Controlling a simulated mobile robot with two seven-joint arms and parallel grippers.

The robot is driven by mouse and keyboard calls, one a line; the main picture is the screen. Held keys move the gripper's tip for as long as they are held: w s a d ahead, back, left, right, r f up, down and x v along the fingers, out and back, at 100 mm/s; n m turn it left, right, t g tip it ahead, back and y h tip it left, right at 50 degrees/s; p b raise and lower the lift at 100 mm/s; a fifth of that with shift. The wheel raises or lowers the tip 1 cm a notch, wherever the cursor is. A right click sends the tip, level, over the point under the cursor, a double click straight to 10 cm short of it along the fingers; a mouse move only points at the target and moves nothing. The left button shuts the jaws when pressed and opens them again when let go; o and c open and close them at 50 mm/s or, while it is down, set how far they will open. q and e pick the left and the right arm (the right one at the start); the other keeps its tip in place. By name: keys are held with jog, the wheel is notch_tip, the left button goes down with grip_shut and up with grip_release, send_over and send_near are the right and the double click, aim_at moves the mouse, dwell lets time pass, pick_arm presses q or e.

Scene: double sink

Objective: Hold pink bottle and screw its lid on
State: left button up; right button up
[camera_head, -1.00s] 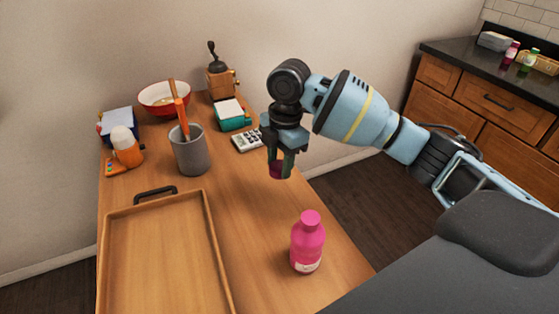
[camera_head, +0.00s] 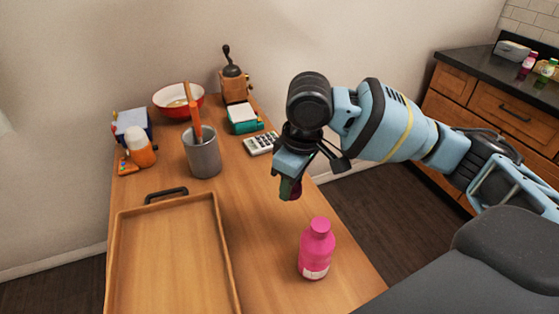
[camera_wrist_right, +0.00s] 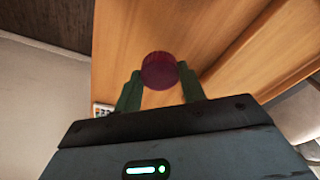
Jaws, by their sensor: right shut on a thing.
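The pink bottle (camera_head: 316,255) stands upright near the right edge of the wooden table, with a narrower pink top and a pale label low on its side. My right gripper (camera_head: 289,186) is above the table, behind and slightly left of the bottle and apart from it. It is shut on a dark purple-red round lid. The lid shows clearly between the two green fingertips in the right wrist view (camera_wrist_right: 159,71); in the head view it is partly hidden by the fingers. My left gripper is not in view.
A wooden tray (camera_head: 227,255) with a black handle lies left of the bottle. A grey cup (camera_head: 203,157) with an orange utensil, a calculator (camera_head: 261,143), a red bowl (camera_head: 169,94) and a grinder (camera_head: 235,85) stand farther back. The table between cup and bottle is clear.

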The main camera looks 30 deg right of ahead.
jog(key=s+m, duration=0.2)
jog(key=m, duration=0.1)
jog(key=shift+s+a+r+m, duration=0.15)
jog(key=shift+a+m, duration=0.15)
jog(key=shift+s+a+m+h, duration=0.1)
jog(key=shift+s+m+h, duration=0.1)
jog(key=shift+s+m, duration=0.4)
jog(key=shift+s+a+m+h, duration=0.1)
jog(key=shift+s+m+h, duration=0.15)
jog(key=shift+m, duration=0.65)
